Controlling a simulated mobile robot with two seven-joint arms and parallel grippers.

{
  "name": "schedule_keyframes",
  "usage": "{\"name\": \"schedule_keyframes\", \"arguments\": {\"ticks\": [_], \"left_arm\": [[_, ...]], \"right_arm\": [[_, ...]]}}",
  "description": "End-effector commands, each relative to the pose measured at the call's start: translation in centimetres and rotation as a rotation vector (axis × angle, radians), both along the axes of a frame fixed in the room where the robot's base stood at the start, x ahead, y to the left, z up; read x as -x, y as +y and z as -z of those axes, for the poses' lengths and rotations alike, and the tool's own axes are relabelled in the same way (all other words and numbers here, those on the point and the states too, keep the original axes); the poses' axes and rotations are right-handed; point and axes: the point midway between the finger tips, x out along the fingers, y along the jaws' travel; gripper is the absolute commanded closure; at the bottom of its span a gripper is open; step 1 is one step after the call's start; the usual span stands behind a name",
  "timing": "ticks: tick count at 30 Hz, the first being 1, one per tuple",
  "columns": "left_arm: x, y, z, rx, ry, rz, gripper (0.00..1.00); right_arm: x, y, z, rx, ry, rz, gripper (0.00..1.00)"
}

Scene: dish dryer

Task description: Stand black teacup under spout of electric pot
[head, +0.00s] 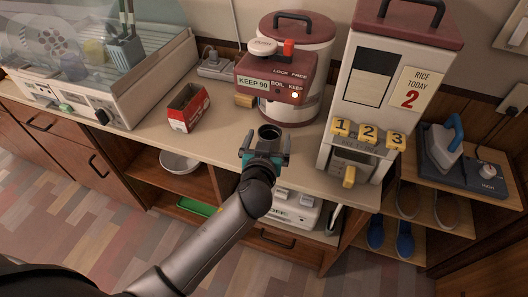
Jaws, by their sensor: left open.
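The black teacup (269,131) stands upright on the counter, in front of the electric pot, with its dark opening facing up. The electric pot (311,35) is white with a dark red lid and front head; the head has a KEEP 90 label and a lit light. Its spout is hard to make out from above; the cup sits below and in front of the head in the picture. My left gripper (265,155) is open at the cup's near side, its fingers beside the cup's lower part, which they partly hide. Whether they touch it I cannot tell. My right gripper is out of view.
A red open box (188,108) stands on the counter (150,130) left of the pot. A dish dryer (90,92) is farther left. A rice dispenser (381,85) with yellow 1, 2, 3 keys stands close on the right. A power strip (216,66) lies behind.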

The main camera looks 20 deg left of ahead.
Motion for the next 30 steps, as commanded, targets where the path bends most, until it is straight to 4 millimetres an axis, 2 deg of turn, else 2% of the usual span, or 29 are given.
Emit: {"name": "schedule_keyframes", "arguments": {"ticks": [9,15,21,30], "left_arm": [[5.4,-0.9,-1.7,0.002,0.002,-0.001,0.00],[7.8,-1.3,-2.5,0.002,0.001,-0.002,0.00],[8.8,-1.4,-2.8,0.001,0.000,-0.001,0.00],[9.0,-1.4,-2.9,0.000,-0.001,-0.001,0.00]], "right_arm": [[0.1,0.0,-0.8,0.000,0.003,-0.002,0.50],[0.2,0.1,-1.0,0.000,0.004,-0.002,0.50],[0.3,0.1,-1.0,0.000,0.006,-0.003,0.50],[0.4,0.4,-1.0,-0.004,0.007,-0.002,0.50]]}}
